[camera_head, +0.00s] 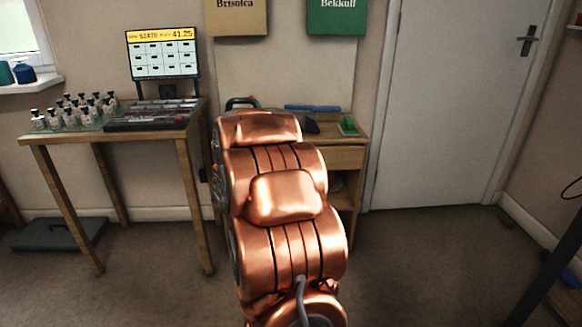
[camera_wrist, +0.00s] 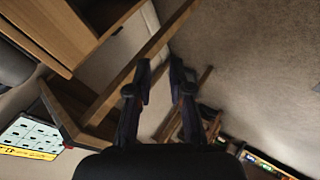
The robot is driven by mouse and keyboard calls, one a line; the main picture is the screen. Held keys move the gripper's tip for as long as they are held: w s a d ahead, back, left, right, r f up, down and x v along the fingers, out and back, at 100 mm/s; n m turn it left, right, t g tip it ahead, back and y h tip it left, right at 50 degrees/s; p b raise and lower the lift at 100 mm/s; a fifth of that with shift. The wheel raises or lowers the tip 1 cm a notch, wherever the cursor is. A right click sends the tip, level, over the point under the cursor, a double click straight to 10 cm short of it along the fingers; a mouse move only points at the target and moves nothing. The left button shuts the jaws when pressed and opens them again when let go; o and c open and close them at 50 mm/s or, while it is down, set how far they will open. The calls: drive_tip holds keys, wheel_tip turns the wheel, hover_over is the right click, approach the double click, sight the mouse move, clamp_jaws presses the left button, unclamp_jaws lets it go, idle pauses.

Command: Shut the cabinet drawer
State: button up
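The wooden cabinet (camera_head: 357,134) stands against the back wall, right of centre in the head view, partly hidden by my copper arm. Its drawer front (camera_head: 346,158) shows under the top, right of my arm. I cannot tell how far out the drawer is. In the wrist view, wooden panels that look like the cabinet (camera_wrist: 40,32) fill the upper left, tilted. My gripper (camera_wrist: 156,78) shows there with its two dark fingers apart and nothing visible between them. The fingertips appear beside the wood, with no clear contact. My gripper is hidden behind my arm in the head view.
A wooden table (camera_head: 108,137) on the left holds small bottles (camera_head: 75,110), a panel (camera_head: 152,114) and a screen (camera_head: 163,57). A green object (camera_head: 348,126) lies on the cabinet top. A white door (camera_head: 459,100) stands right. Carpet (camera_head: 420,250) is open at right front.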

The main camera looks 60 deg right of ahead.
drive_tip(key=w+d+f+n+t+h, duration=0.1)
drive_tip(key=d+n+t+h, duration=0.3)
drive_tip(key=d, duration=1.5)
drive_tip(key=s+d+f+n+t+h+b, duration=0.1)
drive_tip(key=s+d+n+t+b, duration=0.15)
drive_tip(key=s+d+t, duration=0.55)
drive_tip(key=shift+w+d+r+n+g+b, duration=0.15)
drive_tip(key=shift+w+d+r+g+b, duration=0.15)
drive_tip(key=shift+w+d, duration=0.7)
drive_tip(key=shift+w+d+r+n+g+b, duration=0.2)
drive_tip(key=shift+w+d+g, duration=0.25)
drive_tip(key=shift+w+d, duration=0.55)
drive_tip(key=shift+w+d+r+n+g+b, duration=0.15)
drive_tip(key=shift+w+d+r+g, duration=0.15)
drive_tip(key=shift+w+d, duration=0.7)
drive_tip(key=shift+f, duration=0.1)
clamp_jaws()
